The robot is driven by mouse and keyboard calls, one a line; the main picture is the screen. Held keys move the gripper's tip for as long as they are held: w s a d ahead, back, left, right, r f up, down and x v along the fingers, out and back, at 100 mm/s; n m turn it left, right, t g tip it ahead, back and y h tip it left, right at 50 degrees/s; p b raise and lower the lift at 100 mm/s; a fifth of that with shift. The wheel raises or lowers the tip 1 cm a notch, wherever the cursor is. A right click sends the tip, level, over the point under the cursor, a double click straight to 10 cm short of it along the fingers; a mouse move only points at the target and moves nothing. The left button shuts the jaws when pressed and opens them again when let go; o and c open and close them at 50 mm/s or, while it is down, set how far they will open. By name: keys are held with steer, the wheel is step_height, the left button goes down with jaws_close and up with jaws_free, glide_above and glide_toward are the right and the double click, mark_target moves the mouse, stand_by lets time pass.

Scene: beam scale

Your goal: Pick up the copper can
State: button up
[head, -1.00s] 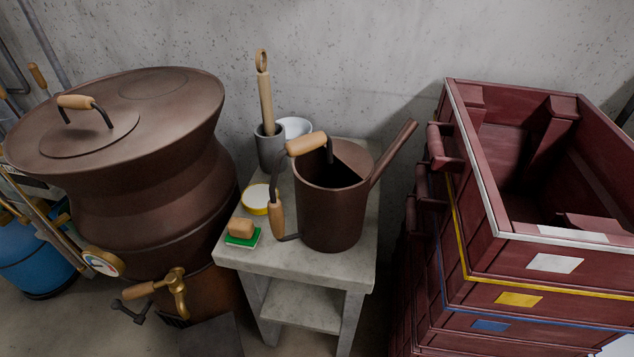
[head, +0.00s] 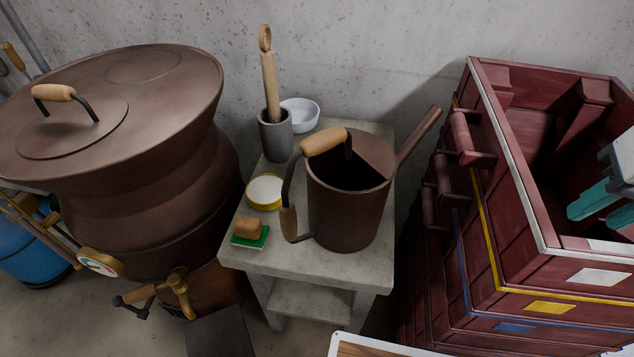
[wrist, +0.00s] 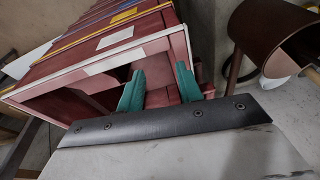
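The copper can (head: 348,212) is a dark brown watering can standing upright on a small concrete table (head: 285,258). Its wooden-gripped top handle and side handle face left, and its spout points up to the right. In the wrist view, part of the can (wrist: 262,38) shows at the upper right. My gripper (head: 600,208) enters at the right edge of the head view, over the red crates and well right of the can. Its two teal fingers in the wrist view (wrist: 160,88) are apart with nothing between them.
Stacked red crates (head: 588,252) stand right of the table. A large copper vessel (head: 175,155) with a tap stands left. On the table are a grey pot with a wooden pestle (head: 275,135), a white bowl (head: 301,114), a yellow-rimmed lid (head: 265,190) and a sponge (head: 250,237).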

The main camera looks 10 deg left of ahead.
steer(key=shift+m+y, duration=0.7)
steer(key=shift+y, duration=0.1)
steer(key=w+a, duration=0.1)
steer(key=w, duration=0.1)
steer(key=w+a, duration=0.1)
steer(key=w, duration=0.1)
steer(key=w+a+r, duration=0.1)
steer(key=w+a, duration=0.1)
steer(key=w, duration=0.1)
steer(key=shift+a, duration=0.1)
steer(key=w+a+f+m+g+y, duration=0.2)
steer(key=a+g, duration=0.1)
steer(key=a, duration=0.3)
steer(key=w+a+f+m+g+y, duration=0.1)
steer(key=w+a+m+g+y, duration=0.15)
steer(key=a, duration=0.35)
steer(key=m+g+y, duration=0.4)
steer(key=g, duration=0.1)
glide_toward(347, 157)
steer(key=shift+s+a+r, duration=0.45)
steer(key=shift+s, duration=0.25)
steer(key=shift+w+a+f, duration=0.1)
steer(key=shift+a, duration=0.2)
steer(key=shift+a+f, duration=0.15)
steer(key=shift+a, duration=0.15)
steer(key=x, duration=0.7)
steer(key=shift+a, duration=0.15)
jaws_close()
